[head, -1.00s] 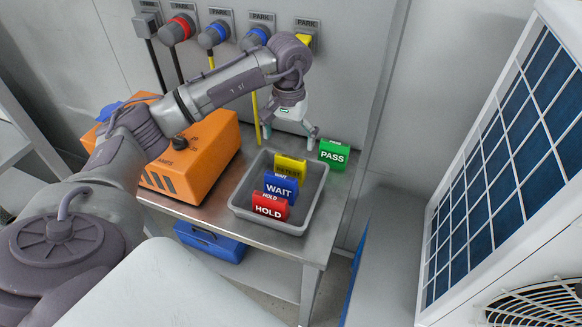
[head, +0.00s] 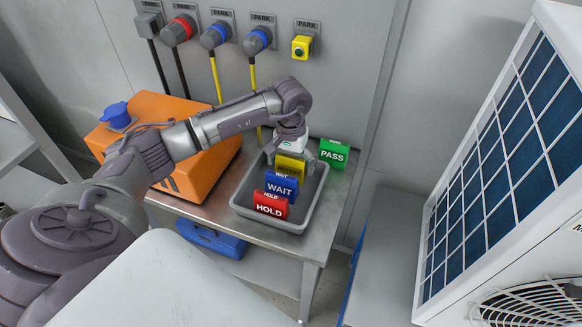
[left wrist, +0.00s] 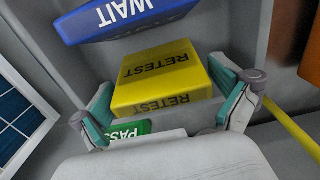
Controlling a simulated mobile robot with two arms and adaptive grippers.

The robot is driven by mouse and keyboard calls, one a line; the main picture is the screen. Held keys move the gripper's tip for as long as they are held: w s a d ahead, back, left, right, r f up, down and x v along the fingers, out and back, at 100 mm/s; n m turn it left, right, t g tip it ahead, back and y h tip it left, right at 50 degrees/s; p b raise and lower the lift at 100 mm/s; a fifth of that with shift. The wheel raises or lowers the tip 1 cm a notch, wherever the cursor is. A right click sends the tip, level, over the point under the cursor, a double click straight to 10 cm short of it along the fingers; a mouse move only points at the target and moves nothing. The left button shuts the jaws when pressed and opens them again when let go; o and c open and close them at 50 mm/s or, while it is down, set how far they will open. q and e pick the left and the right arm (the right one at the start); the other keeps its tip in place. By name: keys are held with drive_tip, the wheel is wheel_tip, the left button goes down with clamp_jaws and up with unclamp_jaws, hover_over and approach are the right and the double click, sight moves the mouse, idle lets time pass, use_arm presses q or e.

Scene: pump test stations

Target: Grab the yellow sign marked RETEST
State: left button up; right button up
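The yellow RETEST sign (head: 291,167) stands at the back of the grey tray, behind the blue WAIT sign (head: 281,186) and the red HOLD sign (head: 271,205). My left gripper (head: 290,158) is low over the tray at the RETEST sign. In the left wrist view the RETEST sign (left wrist: 163,75) lies between the two spread fingers (left wrist: 168,112), with a gap visible on the left side; contact on the right cannot be told. The WAIT sign (left wrist: 110,18) shows beyond it. My right gripper is not in view.
The grey tray (head: 300,222) sits on a metal bench. The green PASS sign (head: 334,152) stands just outside its back right corner. An orange case (head: 190,150) is left of the tray. Plugs and a yellow box (head: 302,47) are on the wall behind.

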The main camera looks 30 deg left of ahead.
use_arm(q)
drive_tip(key=c, duration=0.9)
drive_tip(key=shift+r, duration=0.15)
